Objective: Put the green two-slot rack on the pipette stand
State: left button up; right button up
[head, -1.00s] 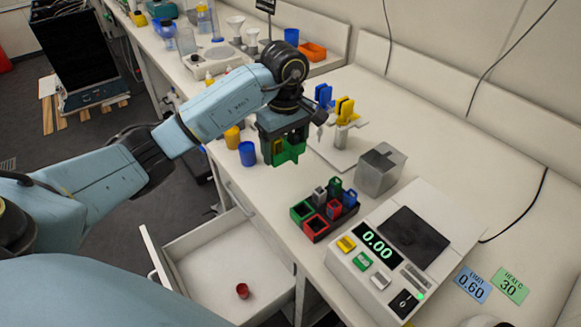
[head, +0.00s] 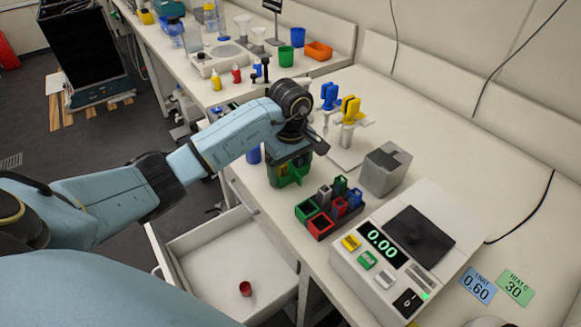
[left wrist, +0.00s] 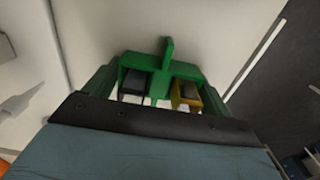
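The green two-slot rack (head: 289,178) is in my left gripper (head: 290,160), over the front edge area of the bench. In the left wrist view the rack (left wrist: 163,68) sits between the gripper's sides, with a grey piece in one slot and a yellow piece in the other. The gripper looks shut on it; the contact itself is partly hidden. The white pipette stand (head: 344,158) is to the right and behind, with a blue holder (head: 329,96) and a yellow holder (head: 350,108) on top. My right gripper is out of view.
A red and green rack with small blocks (head: 320,222), a grey metal box (head: 383,168) and a scale reading 0.00 (head: 405,250) stand on the right. Below the bench edge, an open drawer (head: 215,262) holds a red cup (head: 245,289).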

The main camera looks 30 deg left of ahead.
aim_at(291, 168)
pick_arm(q)
jog(key=o, duration=0.3)
notch_tip(291, 168, up, 12)
jog(key=shift+r, duration=0.2)
dwell(0.3)
